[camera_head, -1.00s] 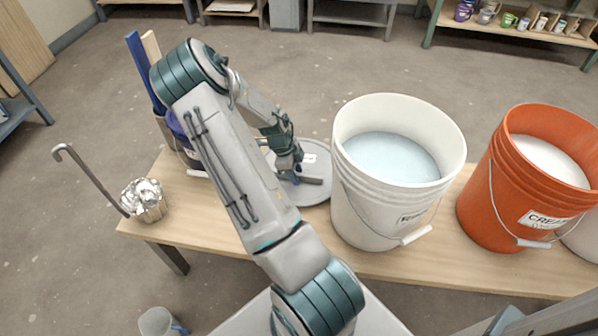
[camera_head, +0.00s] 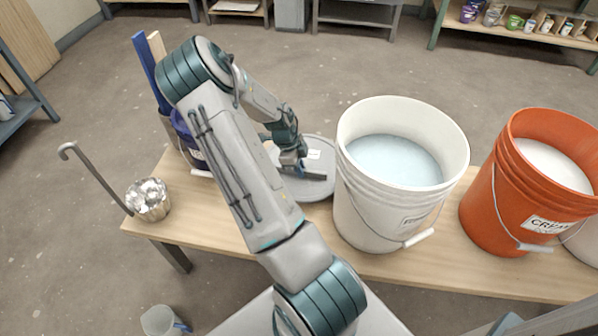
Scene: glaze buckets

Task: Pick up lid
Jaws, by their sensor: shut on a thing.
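The lid (camera_head: 318,190) is a round grey disc with a white label, on or just above the wooden bench, left of the white bucket. My gripper (camera_head: 303,172) is over the lid and shut on it, at a dark bar-like part on its top. My arm hides the lid's left side. I cannot tell whether the lid is clear of the bench top.
The white bucket (camera_head: 360,215) with pale blue glaze stands close to the lid's right edge. An orange bucket (camera_head: 490,205) stands farther right. A purple bucket (camera_head: 186,135) is behind my arm.

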